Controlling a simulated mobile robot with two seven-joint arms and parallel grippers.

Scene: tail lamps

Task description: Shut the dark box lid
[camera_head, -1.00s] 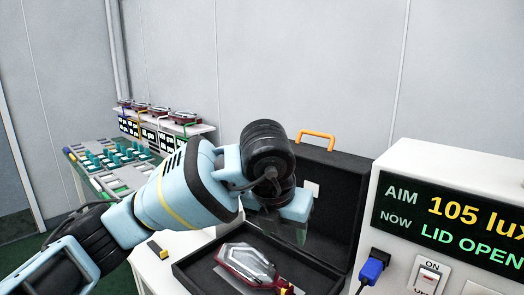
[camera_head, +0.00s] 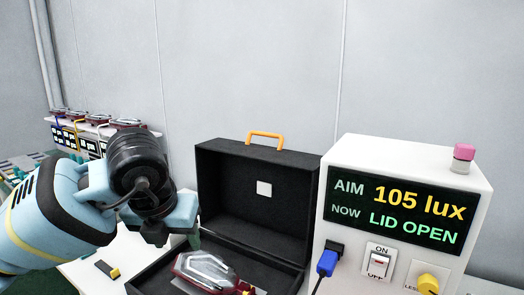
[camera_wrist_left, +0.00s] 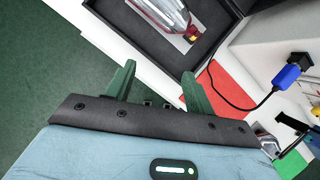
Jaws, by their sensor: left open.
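The dark box (camera_head: 160,283) stands open on the white table, its lid (camera_head: 230,195) raised upright at the back with an orange handle (camera_head: 266,136) on top and a pale square inside. A red and clear tail lamp (camera_head: 207,270) lies in the box; it also shows in the left wrist view (camera_wrist_left: 165,12). My left gripper (camera_head: 190,240) is in front of the lid, at its left side, above the box's left part. In the left wrist view the gripper (camera_wrist_left: 157,85) has its green fingers apart with nothing between them. My right gripper is not in view.
A white meter unit (camera_head: 405,155) stands right of the box, reading "LID OPEN", with a switch, yellow knob, pink button and blue plug (camera_head: 327,262). A shelf (camera_head: 100,128) of several lamps is at the left. A small black and yellow item (camera_head: 107,270) lies on the table.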

